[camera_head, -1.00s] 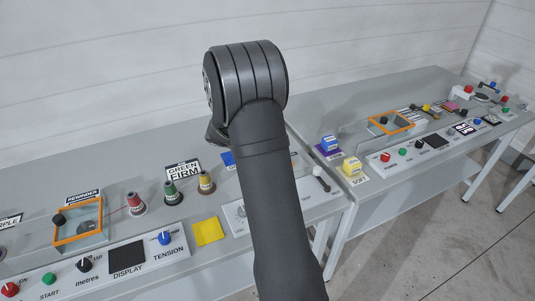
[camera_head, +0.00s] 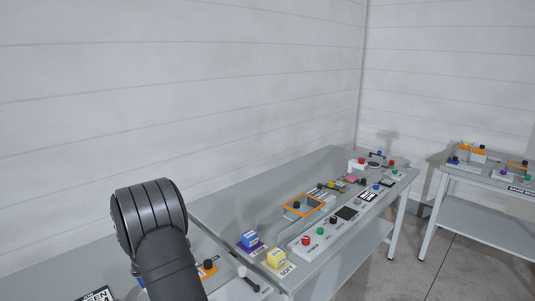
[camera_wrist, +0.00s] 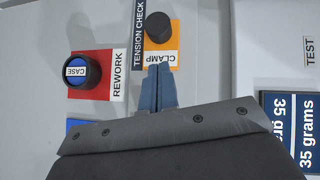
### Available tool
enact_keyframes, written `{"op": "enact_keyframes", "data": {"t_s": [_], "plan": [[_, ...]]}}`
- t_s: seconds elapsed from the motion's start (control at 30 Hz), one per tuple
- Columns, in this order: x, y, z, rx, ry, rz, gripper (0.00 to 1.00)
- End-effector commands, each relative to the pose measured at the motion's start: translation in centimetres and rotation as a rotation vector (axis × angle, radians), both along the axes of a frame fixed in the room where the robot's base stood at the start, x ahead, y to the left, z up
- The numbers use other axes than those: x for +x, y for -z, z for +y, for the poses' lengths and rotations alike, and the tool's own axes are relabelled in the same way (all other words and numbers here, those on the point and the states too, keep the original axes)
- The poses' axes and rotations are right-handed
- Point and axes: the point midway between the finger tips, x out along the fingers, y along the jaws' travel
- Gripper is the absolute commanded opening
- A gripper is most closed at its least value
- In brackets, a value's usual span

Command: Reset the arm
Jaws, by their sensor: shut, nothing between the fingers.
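My gripper (camera_wrist: 157,88) shows in the wrist view with its two blue-grey fingers together and nothing between them. The fingertips are over the lower part of the orange CLAMP label (camera_wrist: 174,56), just below a black knob (camera_wrist: 158,27) in the picture. I cannot tell whether they touch the panel. In the head view my arm stands at the lower left, and the gripper is hidden there.
A blue CASE button (camera_wrist: 80,70) on a red REWORK label lies left of the fingers, a blue 35 grams card (camera_wrist: 290,120) right. In the head view, a bench (camera_head: 240,200) carries an orange-framed box (camera_head: 304,207), blue and yellow blocks; another table (camera_head: 465,185) stands right.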

Motion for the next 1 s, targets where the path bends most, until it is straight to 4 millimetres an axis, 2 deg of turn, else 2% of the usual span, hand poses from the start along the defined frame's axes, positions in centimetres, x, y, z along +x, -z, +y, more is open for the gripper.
{"op": "enact_keyframes", "data": {"t_s": [0.03, 0.3, 0.63, 0.8, 0.97, 1.0], "plan": [[-0.2, 0.6, 0.4, -0.002, -0.001, 0.002, 0.0], [-1.5, 0.4, 1.5, 0.001, 0.001, 0.0, 0.0], [-1.5, 0.3, 1.5, 0.0, 0.001, 0.0, 0.0], [-0.6, 0.4, 0.6, 0.001, 0.004, 0.0, 0.0], [0.6, -1.6, -1.0, 0.003, 0.003, -0.004, 0.0], [0.1, -2.2, -0.7, 0.001, -0.001, -0.003, 0.0]]}}
